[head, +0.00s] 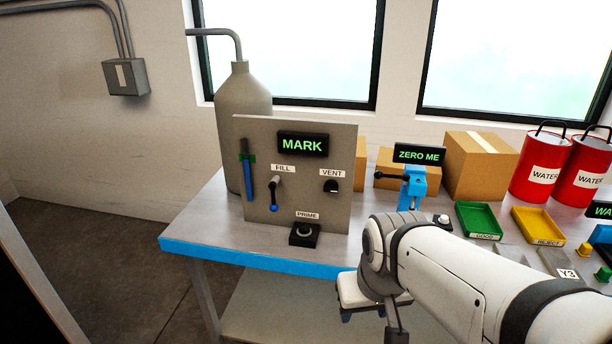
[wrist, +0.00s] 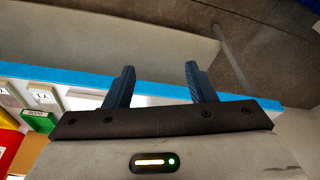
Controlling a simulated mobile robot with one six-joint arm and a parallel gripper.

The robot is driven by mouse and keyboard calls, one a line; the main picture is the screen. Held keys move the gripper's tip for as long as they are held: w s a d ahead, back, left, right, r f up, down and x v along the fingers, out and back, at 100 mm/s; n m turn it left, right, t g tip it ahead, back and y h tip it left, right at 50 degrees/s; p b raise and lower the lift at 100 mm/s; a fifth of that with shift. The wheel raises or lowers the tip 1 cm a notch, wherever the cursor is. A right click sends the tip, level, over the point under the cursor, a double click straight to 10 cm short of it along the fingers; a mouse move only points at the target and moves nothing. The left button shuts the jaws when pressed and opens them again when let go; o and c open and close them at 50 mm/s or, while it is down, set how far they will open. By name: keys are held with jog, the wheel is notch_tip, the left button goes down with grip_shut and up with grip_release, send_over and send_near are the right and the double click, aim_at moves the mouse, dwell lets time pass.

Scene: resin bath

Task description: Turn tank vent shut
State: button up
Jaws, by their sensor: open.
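The vent knob (head: 331,187) is a small black knob under a white VENT label (head: 331,173) on the right side of the grey panel (head: 300,155). Its exact turn position is too small to tell. My gripper shows in the wrist view (wrist: 158,82) with two blue fingers apart and nothing between them. In the head view my arm ends in front of the table's blue front edge, below and to the right of the panel, and the fingers are mostly hidden. The gripper is apart from the vent knob.
A blue clamp-like device (head: 413,188), a green tray (head: 478,221) and a yellow tray (head: 538,226) are to the right.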

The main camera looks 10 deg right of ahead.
jog(key=shift+o, duration=0.7)
jog(key=w+a+f+t+b, duration=0.1)
jog(key=w+f+t+b, duration=0.1)
jog(key=w, duration=0.7)
jog(key=shift+a+f+t+y+b, duration=0.15)
jog(key=shift+f+t+y+b, duration=0.2)
jog(key=shift+t, duration=0.25)
jog(key=m+t+h+b, duration=0.4)
jog(key=t+h+b, duration=0.4)
jog(key=t+b, duration=0.55)
send_near(330, 191)
jog(key=w+d+t+p, duration=0.1)
jog(key=w+t+p, duration=0.1)
jog(key=w, duration=0.1)
jog(key=x, duration=0.6)
jog(key=shift+w+d+f+p, duration=0.1)
jog(key=shift+w+d+p, duration=0.15)
jog(key=shift+d+p, duration=0.05)
jog(key=shift+a, duration=0.1)
jog(key=c, duration=1)
